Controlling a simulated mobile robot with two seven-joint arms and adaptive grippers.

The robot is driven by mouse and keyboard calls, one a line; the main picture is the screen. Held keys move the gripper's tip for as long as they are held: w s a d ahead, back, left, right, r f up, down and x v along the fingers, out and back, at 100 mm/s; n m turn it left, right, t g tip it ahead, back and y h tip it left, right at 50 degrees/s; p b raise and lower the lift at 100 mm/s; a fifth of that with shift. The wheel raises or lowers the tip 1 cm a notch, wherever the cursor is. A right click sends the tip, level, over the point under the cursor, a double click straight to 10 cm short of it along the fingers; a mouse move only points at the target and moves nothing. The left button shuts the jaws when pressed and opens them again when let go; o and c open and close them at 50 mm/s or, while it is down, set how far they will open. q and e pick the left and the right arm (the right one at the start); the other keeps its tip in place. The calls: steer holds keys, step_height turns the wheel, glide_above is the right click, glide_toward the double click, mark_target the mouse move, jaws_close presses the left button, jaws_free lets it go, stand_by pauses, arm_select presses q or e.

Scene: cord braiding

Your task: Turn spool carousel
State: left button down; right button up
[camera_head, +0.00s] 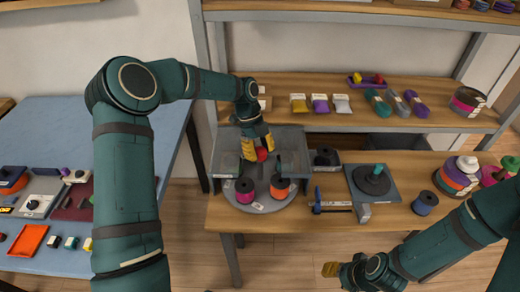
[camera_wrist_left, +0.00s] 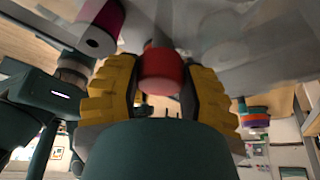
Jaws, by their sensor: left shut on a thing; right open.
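The spool carousel (camera_head: 262,208) is a round grey disc on the wooden bench. A dark spool with a magenta core (camera_head: 245,190) and an orange-and-dark spool (camera_head: 279,187) stand at its front. Its rear lies under a grey see-through cover. My left gripper (camera_head: 258,147) reaches down at the cover, its yellow fingers shut on a red knob (camera_head: 262,155). In the left wrist view the red knob (camera_wrist_left: 162,72) sits between both fingers, with a magenta spool (camera_wrist_left: 97,25) at upper left. My right gripper (camera_head: 332,270) is open and empty in front of the bench, away from the carousel.
The see-through cover (camera_head: 290,142) surrounds the left gripper's workspace. Right of the carousel are a blue clamp-like tool (camera_head: 330,203), a dark disc on a grey plate (camera_head: 372,181) and a blue spool (camera_head: 425,203). A shelf with yarn (camera_head: 378,102) is behind. A blue table (camera_head: 90,125) stands left.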

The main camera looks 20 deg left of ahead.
arm_select(q)
steer(key=shift+s+f+m+g+y+p, duration=0.1)
steer(key=shift+m+g+y+p, duration=0.25)
steer(key=shift+m, duration=0.75)
steer(key=shift+m+g+y+p, duration=0.15)
steer(key=shift+m+g+p, duration=0.3)
steer(key=shift+m, duration=0.65)
steer(key=shift+m+g+y+p, duration=0.3)
steer(key=shift+m+y+p, duration=0.25)
steer(key=shift+m, duration=1.45)
steer(key=shift+c, duration=2.2)
jaws_free()
steer(key=shift+r, duration=0.2)
steer(key=v, duration=1.1)
steer(key=shift+r, duration=0.35)
steer(key=shift+d, duration=0.15)
